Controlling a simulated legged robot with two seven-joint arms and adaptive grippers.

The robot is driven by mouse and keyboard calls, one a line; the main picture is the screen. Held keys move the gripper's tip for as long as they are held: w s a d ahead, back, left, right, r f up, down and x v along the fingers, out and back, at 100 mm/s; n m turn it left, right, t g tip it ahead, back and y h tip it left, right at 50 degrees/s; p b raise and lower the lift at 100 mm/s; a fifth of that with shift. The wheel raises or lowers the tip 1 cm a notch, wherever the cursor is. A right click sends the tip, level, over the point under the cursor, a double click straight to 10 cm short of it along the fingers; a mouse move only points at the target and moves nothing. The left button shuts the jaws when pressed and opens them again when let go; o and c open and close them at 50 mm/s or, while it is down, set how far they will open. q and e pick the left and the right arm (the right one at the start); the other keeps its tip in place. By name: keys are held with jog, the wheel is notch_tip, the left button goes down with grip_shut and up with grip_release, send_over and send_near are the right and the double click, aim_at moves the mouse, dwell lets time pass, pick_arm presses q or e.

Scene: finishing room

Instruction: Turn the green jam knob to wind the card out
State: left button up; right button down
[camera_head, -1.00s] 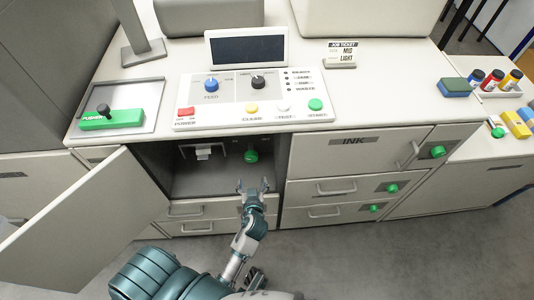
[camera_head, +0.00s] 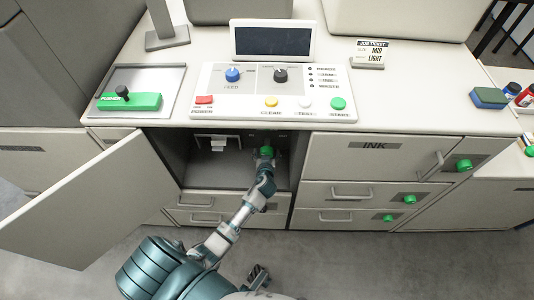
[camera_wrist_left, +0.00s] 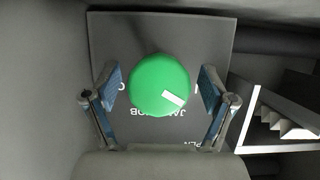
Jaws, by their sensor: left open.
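The green jam knob (camera_wrist_left: 158,85) is round with a white mark and sits on a dark plate (camera_wrist_left: 125,30) inside the open compartment. In the head view the knob (camera_head: 267,150) is partly hidden by my left gripper (camera_head: 266,156), which reaches into the compartment. In the left wrist view the two fingers of my left gripper (camera_wrist_left: 162,100) stand apart on either side of the knob, with a gap on each side. The card (camera_head: 218,145) seems to be the white piece in a slot left of the knob; it also shows at the right of the wrist view (camera_wrist_left: 290,125).
The open door (camera_head: 90,205) hangs out at the left of the compartment. Drawers (camera_head: 200,209) lie below it, and the INK door (camera_head: 375,155) is shut at the right. The control panel (camera_head: 270,92) is on the counter above. Other green knobs (camera_head: 464,165) are at the right.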

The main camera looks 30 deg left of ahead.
pick_arm(q)
jog(key=shift+d, duration=0.1)
jog(key=shift+c, duration=0.8)
jog(key=c, duration=1)
